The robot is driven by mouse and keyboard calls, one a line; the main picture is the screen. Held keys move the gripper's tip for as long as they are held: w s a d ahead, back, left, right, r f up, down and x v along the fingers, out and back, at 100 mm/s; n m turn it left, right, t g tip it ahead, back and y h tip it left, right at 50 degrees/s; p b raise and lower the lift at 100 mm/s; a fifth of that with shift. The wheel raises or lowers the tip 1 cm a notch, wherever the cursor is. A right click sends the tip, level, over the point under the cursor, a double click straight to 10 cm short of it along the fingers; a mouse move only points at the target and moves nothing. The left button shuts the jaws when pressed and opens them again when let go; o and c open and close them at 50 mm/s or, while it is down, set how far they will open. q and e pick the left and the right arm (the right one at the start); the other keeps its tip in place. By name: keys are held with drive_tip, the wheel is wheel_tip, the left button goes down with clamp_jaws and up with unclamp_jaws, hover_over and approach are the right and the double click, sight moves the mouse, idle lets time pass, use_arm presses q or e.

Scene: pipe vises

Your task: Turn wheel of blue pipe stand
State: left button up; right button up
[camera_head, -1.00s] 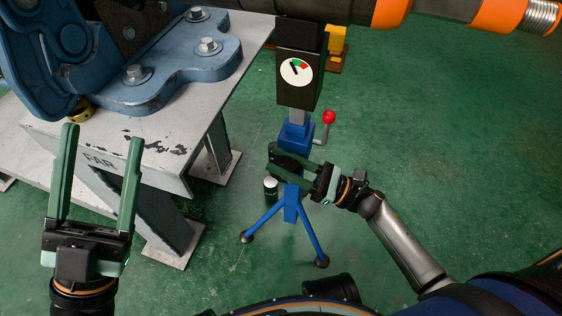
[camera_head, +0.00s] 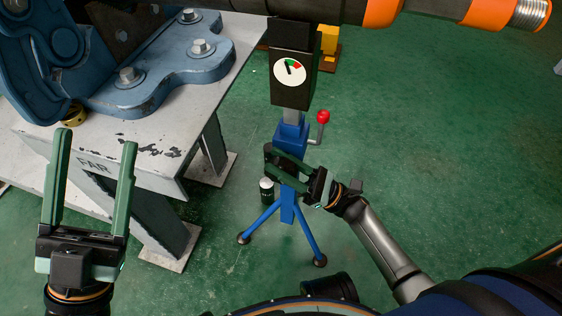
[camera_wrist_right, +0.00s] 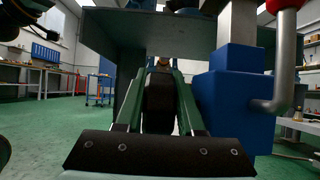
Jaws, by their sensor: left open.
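The blue pipe stand (camera_head: 291,140) stands on the floor in the middle of the head view, with a round gauge (camera_head: 290,70) above its blue block and splayed legs below. A crank with a red knob (camera_head: 323,116) sticks out on its right. My right gripper (camera_head: 285,165) is at the stand below the block. In the right wrist view a dark wheel (camera_wrist_right: 158,100), seen edge-on, lies between the two green fingers. Whether both fingers press on it is not clear. The blue block (camera_wrist_right: 236,95) is close on the right there. My left gripper (camera_head: 97,165) is open and empty at the left.
A dark pipe with orange bands (camera_head: 382,12) crosses above the stand. The floor at the right is clear.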

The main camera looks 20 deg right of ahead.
drive_tip(key=o, duration=0.5)
drive_tip(key=shift+c, duration=0.2)
drive_tip(key=v, duration=1.2)
drive_tip(key=shift+d, duration=0.15)
drive_tip(key=shift+s+f, duration=0.1)
drive_tip(key=shift+f, duration=0.05)
